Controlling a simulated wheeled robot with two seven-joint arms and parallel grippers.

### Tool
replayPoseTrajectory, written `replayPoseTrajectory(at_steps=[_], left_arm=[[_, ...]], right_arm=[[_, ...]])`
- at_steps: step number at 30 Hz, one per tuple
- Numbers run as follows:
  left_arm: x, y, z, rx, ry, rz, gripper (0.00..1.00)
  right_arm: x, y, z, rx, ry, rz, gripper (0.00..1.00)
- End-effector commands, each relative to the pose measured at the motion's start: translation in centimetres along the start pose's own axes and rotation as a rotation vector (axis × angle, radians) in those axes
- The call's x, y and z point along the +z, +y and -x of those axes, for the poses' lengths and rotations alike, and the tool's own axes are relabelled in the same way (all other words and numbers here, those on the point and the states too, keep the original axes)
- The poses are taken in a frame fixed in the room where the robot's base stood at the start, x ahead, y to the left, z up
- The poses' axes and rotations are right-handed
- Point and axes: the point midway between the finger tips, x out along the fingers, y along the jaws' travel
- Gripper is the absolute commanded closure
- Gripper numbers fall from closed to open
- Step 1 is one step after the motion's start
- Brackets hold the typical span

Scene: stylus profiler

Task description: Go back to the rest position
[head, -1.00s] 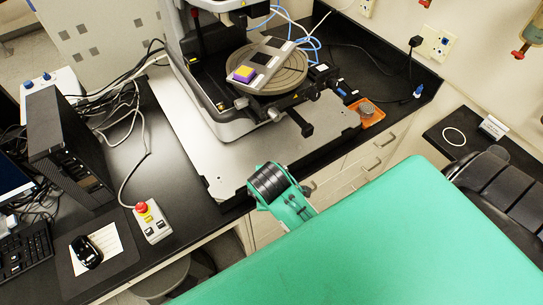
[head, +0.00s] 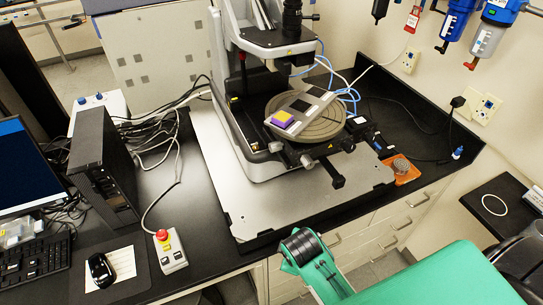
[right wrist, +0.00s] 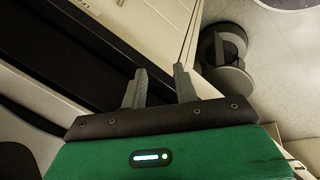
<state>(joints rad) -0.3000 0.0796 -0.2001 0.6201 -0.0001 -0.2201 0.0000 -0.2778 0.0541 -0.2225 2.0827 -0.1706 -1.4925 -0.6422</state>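My right gripper (right wrist: 160,72) shows in the right wrist view. Its two grey fingers are apart with nothing between them, so it is open and empty. A dark bench edge and pale fronts lie beyond it. In the head view a green arm of mine comes in at the lower right, in front of the bench, and no gripper fingers show there. My left gripper is in neither view. The stylus profiler (head: 230,130) stands on a grey base plate (head: 262,205).
A control box with a red button (head: 170,250), a mouse (head: 100,268) and a black computer tower (head: 103,165) stand on the left bench. An orange tray (head: 404,172) sits at the right. In the right wrist view, a dark round object (right wrist: 224,55) stands on the floor.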

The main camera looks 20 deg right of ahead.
Motion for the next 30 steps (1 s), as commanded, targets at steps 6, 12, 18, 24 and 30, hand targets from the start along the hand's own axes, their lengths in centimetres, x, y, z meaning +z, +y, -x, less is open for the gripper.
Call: replayPoseTrajectory(at_steps=[6, 12, 18, 24, 30], left_arm=[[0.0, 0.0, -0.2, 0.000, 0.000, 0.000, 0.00], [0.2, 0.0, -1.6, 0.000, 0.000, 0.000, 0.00], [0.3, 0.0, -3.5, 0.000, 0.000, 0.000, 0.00], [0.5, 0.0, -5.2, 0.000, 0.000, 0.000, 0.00], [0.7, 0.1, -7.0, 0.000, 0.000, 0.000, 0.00]], right_arm=[[0.1, -0.3, -1.0, -0.005, -0.003, -0.004, 0.70], [1.4, -3.2, -8.6, -0.038, -0.017, -0.053, 0.70], [5.0, -8.7, -19.2, -0.090, -0.034, -0.151, 0.70], [10.9, -15.5, -28.4, -0.140, -0.059, -0.273, 0.70], [18.7, -23.1, -35.1, -0.181, -0.096, -0.411, 0.70]])
